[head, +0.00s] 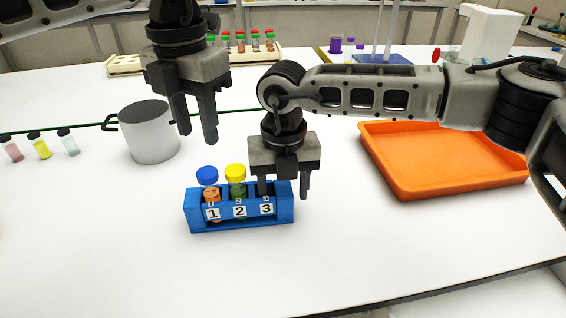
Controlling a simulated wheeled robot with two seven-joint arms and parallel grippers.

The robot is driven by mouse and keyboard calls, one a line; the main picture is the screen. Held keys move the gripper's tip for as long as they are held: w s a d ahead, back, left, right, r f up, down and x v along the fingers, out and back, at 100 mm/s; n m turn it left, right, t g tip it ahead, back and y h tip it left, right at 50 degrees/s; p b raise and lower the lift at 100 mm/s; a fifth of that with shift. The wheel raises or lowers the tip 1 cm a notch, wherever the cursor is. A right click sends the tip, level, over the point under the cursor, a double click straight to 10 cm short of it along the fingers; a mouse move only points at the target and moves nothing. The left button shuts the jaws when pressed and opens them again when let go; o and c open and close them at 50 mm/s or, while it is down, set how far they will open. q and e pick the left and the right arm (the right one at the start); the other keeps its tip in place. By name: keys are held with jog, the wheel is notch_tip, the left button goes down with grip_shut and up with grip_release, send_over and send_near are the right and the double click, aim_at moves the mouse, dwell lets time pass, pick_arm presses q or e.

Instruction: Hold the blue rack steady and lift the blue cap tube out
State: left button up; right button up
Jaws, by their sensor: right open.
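The blue rack (190,217) stands on the white table, with slots numbered 1, 2 and 3 on its front. The blue cap tube (208,176) stands upright in slot 1, with orange contents. A yellow cap tube (236,174) stands upright in slot 2, with dark green contents. No tube shows in slot 3, but my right gripper partly hides it. My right gripper (284,192) is open at the rack's right end, one finger by slot 3 and the other beyond the end. My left gripper (195,138) is open and empty, above and behind the rack.
A grey pot (151,142) stands behind the rack to the left. An orange tray (440,165) is at the right, under my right arm. A wooden rack (124,64) of tubes stands behind. The front table is clear.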

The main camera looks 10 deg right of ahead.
jog(key=shift+f, duration=1.3)
